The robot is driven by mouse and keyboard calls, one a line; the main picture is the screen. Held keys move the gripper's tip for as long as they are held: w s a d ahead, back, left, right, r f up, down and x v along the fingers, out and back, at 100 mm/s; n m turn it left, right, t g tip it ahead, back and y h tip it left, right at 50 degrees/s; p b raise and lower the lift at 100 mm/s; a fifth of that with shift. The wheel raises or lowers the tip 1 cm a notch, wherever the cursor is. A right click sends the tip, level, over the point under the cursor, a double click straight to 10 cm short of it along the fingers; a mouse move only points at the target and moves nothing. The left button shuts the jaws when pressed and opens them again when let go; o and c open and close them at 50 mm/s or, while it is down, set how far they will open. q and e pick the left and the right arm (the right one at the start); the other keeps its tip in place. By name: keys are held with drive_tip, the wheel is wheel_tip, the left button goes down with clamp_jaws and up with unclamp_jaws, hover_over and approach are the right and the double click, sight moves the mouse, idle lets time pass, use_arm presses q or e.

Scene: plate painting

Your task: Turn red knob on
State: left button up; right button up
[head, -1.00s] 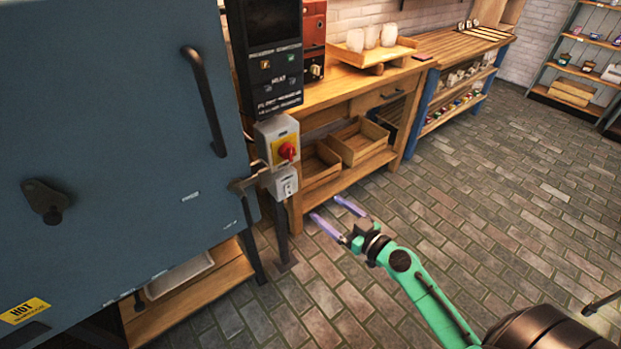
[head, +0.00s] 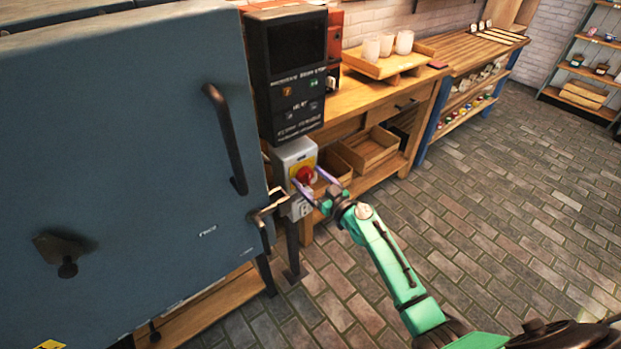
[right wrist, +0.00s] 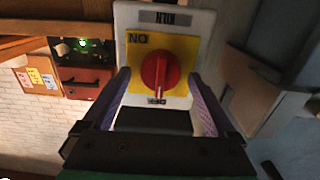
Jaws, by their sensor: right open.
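The red knob (head: 305,175) sits on a yellow plate on a grey switch box (head: 291,154), mounted on a post beside the blue kiln. In the right wrist view, the red knob (right wrist: 160,76) is centred between my fingers, with its white mark pointing to the lower label. The word "ON" shows at the upper left of the yellow plate (right wrist: 187,48). My right gripper (head: 310,179) is open, its purple fingers on either side of the knob in the picture. I cannot tell whether they touch it. My left gripper is not in view.
The blue kiln door (head: 120,160) with its dark handle (head: 226,140) fills the left. A black control panel (head: 288,75) stands above the switch box. A wooden bench (head: 390,92) with cups and crates is behind. The brick floor at right is clear.

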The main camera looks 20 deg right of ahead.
drive_tip(key=shift+s, duration=0.1)
drive_tip(key=c, duration=1.4)
drive_tip(key=shift+o, duration=0.2)
drive_tip(key=shift+m, duration=0.3)
drive_tip(key=m+b, duration=0.1)
drive_tip(key=m, duration=0.2)
drive_tip(key=shift+d+f+m+b, duration=0.1)
drive_tip(key=shift+m+b, duration=0.2)
drive_tip(key=shift+b, duration=0.05)
drive_tip(key=m+b, duration=0.1)
drive_tip(key=m, duration=0.3)
drive_tip(key=shift+m, duration=0.3)
drive_tip(key=m, duration=0.9)
drive_tip(key=shift+d+f, duration=0.15)
drive_tip(key=shift+f, duration=0.05)
